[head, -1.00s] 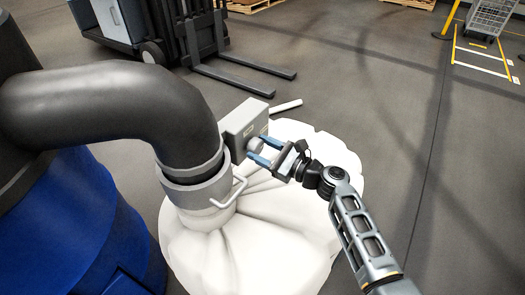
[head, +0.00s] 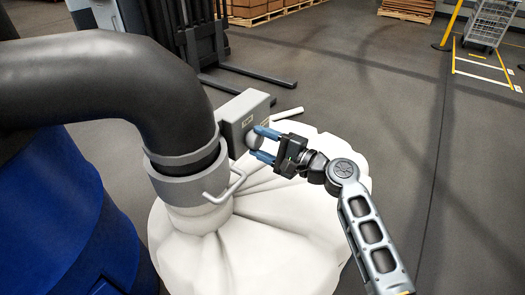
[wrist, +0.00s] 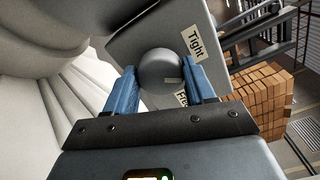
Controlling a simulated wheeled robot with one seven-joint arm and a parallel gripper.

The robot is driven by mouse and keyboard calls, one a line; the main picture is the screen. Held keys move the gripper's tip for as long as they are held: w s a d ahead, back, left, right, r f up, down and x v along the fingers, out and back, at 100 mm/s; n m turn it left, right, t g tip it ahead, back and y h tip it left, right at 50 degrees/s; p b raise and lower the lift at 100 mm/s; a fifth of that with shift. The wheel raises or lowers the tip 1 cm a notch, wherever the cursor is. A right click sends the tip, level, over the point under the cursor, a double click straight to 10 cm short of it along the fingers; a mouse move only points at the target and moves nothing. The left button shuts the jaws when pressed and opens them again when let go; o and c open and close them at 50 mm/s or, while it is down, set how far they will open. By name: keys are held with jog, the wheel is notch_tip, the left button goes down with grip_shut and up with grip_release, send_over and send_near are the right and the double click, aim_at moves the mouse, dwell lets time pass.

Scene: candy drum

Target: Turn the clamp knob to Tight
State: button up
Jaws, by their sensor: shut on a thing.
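The clamp knob (wrist: 158,68) is a round grey knob on the face of a grey box (head: 240,112). In the wrist view a light mark on the knob points right, between the "Tight" label (wrist: 194,43) above and a second, partly hidden label (wrist: 181,98) below. My gripper (head: 262,142) has its blue fingers on either side of the knob, shut on it; the wrist view shows the fingers (wrist: 160,85) left and right of it. The box sits beside the grey clamp collar (head: 190,180) with its wire handle, around the neck of a white bag.
The white bag (head: 255,240) bulges below the collar and my gripper. A thick dark pipe (head: 130,85) and a blue drum (head: 60,220) stand on the left. A forklift (head: 190,40) and pallets are behind.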

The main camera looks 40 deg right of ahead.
jog(key=n+b, duration=0.3)
jog(key=shift+f, duration=0.35)
jog(key=shift+r+n+b, duration=0.1)
jog(key=shift+n+b, duration=1)
jog(key=shift+n, duration=0.4)
jog(key=shift+r, duration=0.1)
jog(key=o, duration=1)
jog(key=shift+o, duration=0.2)
jog(key=shift+s, duration=0.1)
jog(key=s+d, duration=0.1)
jog(key=s, duration=0.6)
jog(key=shift+s+d, duration=0.2)
jog(key=shift+s, duration=0.05)
